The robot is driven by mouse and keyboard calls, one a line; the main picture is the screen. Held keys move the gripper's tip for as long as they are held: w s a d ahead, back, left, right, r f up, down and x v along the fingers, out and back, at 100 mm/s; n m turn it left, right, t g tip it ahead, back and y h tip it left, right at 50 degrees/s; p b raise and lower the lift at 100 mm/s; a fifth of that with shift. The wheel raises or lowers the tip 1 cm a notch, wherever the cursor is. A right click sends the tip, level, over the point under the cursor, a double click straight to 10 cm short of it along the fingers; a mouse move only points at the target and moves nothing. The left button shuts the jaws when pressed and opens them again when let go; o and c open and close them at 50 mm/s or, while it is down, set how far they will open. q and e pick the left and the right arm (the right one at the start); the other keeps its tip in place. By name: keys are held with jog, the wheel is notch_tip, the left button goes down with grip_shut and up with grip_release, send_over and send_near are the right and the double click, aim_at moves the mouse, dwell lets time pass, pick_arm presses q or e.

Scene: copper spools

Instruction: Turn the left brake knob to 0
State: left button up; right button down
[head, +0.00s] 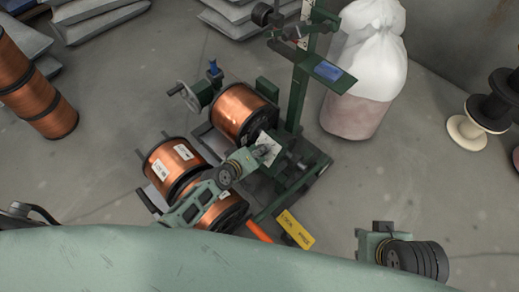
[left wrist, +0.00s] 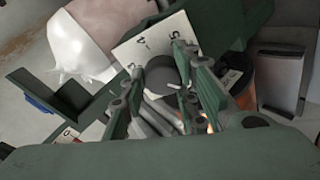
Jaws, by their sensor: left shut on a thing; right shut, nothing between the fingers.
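The left brake knob (left wrist: 163,76) is a dark round knob on a white dial plate (left wrist: 128,50) with printed marks, seen in the left wrist view. My left gripper (left wrist: 160,82) has its green fingers on either side of the knob and is shut on it. A small pale mark shows on the knob; the number it points at cannot be read. In the head view my left gripper (head: 259,153) reaches the white plate on the green machine (head: 296,100), and the knob is hidden there. My right gripper (head: 367,243) is shut and empty at the lower right, away from the machine.
A copper spool (head: 240,112) sits in the machine, and other copper spools (head: 170,165) stand beside my left arm. A yellow tag (head: 295,229) is on the floor side. A white sack (head: 368,60) stands behind. Floor at right centre is free.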

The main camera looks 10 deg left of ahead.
pick_arm(q)
jog(key=shift+w+d+r+n+p, duration=0.3)
jog(key=shift+d+r+n, duration=0.1)
jog(key=shift+n, duration=0.2)
jog(key=o, duration=1)
jog(key=shift+c, duration=0.2)
jog(key=shift+o, duration=0.3)
jog(key=shift+s, duration=0.1)
jog(key=shift+s+a+f, duration=0.1)
jog(key=shift+a+f, duration=0.1)
jog(key=shift+a, duration=0.05)
jog(key=v, duration=1.2)
jog(key=shift+d, duration=0.2)
